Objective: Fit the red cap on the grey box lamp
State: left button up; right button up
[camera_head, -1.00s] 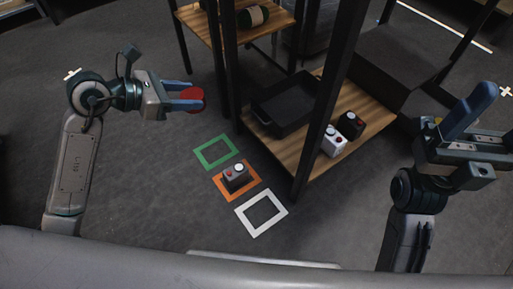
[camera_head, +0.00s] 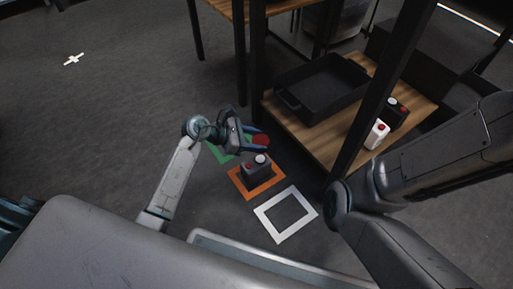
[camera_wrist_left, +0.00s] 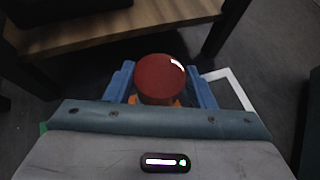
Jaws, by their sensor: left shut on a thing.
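My left gripper (camera_head: 260,143) is shut on the round red cap (camera_head: 260,139) and holds it over the green frame's side, just behind the grey box lamp. The wrist view shows the cap (camera_wrist_left: 160,82) between the blue fingers (camera_wrist_left: 162,92). The grey box lamp (camera_head: 254,172) stands on the floor inside the orange frame (camera_head: 267,186). It has a white round top piece and a small red piece. In the wrist view the cap and gripper hide the lamp. My right gripper is out of view; only my right arm shows.
A green frame (camera_head: 217,153) and a white frame (camera_head: 268,224) flank the orange one. The wooden shelf (camera_head: 313,146) to the right holds a black tray (camera_head: 319,92), a white box (camera_head: 376,137) and a black box (camera_head: 397,114). A dark shelf post stands near.

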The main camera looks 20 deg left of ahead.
aim_at(256, 159)
pick_arm(q)
jog(key=shift+d+f, duration=0.1)
jog(key=shift+f, duration=0.5)
notch_tip(256, 159, down, 5)
jog(key=b, duration=0.5)
jog(key=shift+f, duration=0.2)
jog(key=shift+p, duration=0.3)
dwell(0.4)
jog(key=shift+f+b, duration=0.5)
jog(key=shift+f, duration=0.15)
dwell(0.4)
jog(key=o, duration=0.7)
jog(key=shift+c, duration=0.2)
